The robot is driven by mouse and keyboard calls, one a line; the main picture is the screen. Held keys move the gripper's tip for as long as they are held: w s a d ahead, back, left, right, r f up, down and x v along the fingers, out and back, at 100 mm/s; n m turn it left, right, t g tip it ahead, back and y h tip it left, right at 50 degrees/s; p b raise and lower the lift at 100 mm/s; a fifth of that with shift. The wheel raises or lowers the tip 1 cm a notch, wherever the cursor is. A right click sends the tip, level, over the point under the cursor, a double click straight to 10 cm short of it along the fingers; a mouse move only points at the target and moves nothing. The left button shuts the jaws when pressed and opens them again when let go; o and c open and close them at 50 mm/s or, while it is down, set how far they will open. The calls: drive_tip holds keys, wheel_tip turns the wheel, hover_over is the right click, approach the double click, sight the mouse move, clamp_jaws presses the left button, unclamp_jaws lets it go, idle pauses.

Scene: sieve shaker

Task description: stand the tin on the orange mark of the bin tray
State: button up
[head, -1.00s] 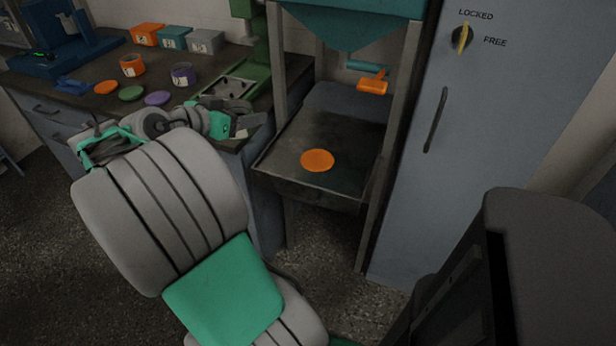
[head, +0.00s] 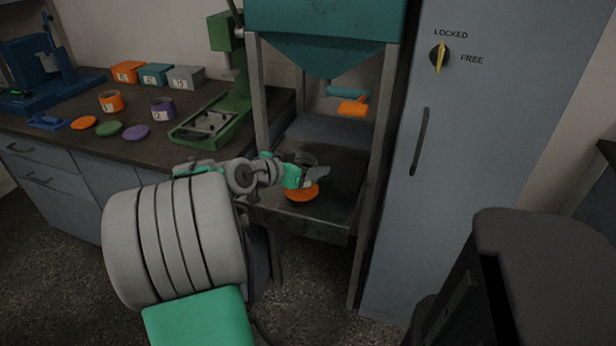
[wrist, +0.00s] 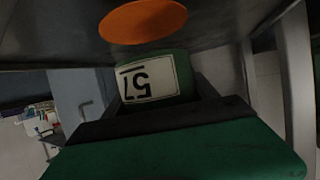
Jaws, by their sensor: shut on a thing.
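My gripper (head: 312,178) is shut on the green tin (wrist: 185,88), over the bin tray. The tin's white label with dark digits shows upside down in the wrist view, between the fingers. The orange mark (head: 302,193) is a flat disc on the dark bin tray (head: 322,228), partly covered by my gripper. It also shows in the wrist view (wrist: 143,21), apart from the tin in the picture. I cannot tell the tin's exact height above the tray.
The teal hopper (head: 325,35) and an orange handle (head: 353,108) hang above the tray, with grey posts (head: 263,100) at its sides. A grey cabinet (head: 460,170) stands right. The counter at left holds an orange tin (head: 111,102), a purple tin (head: 162,110) and a green press (head: 225,110).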

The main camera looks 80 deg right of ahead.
drive_tip(key=shift+f, duration=1.5)
drive_tip(key=shift+f+b, duration=0.1)
drive_tip(key=shift+b, duration=0.25)
drive_tip(key=shift+f, duration=0.15)
drive_tip(key=o, duration=1.5)
drive_tip(key=shift+c, duration=0.2)
